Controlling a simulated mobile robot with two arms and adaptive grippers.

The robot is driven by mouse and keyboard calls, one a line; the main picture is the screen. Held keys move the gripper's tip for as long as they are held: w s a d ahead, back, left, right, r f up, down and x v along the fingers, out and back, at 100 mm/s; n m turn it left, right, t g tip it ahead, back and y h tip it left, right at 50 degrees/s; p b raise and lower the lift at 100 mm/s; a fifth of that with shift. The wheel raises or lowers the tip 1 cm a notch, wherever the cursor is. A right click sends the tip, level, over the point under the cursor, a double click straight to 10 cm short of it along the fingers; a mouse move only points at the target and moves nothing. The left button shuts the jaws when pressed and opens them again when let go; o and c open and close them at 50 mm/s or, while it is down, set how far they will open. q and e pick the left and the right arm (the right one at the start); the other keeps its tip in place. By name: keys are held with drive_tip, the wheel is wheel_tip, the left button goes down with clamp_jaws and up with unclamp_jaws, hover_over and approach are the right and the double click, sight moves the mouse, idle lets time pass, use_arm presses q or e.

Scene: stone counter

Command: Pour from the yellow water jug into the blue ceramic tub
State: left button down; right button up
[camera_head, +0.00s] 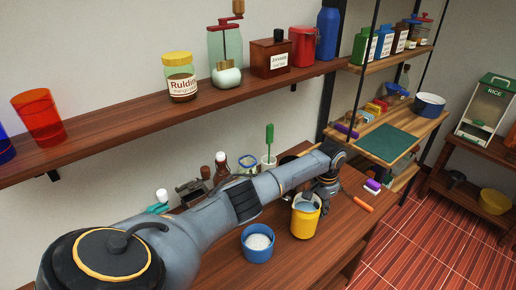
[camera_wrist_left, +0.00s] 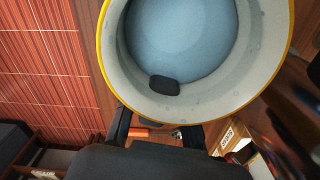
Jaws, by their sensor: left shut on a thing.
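The yellow water jug (camera_head: 304,222) is in the head view, about upright near the front of the counter, with bluish water inside. Whether it touches the counter I cannot tell. In the left wrist view its yellow rim and pale inner wall (camera_wrist_left: 262,75) fill the top, around the blue water. My left gripper (camera_head: 314,198) is shut on the jug's wall at the rim; one dark fingertip shows inside the jug in the wrist view. The blue ceramic tub (camera_head: 257,252) stands to the left of the jug, apart from it, with whitish contents. My right gripper is not in view.
An orange-handled item (camera_head: 363,204) and a purple-and-white item (camera_head: 373,186) lie right of the jug. Bottles and a container with a green-handled brush (camera_head: 269,140) stand behind my arm. A wall shelf (camera_head: 130,128) with jars hangs above. Bare counter lies around the tub.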

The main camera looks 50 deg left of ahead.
use_arm(q)
drive_tip(key=shift+s+a+f, duration=0.15)
drive_tip(key=shift+a+f, duration=0.1)
drive_tip(key=shift+f, duration=0.25)
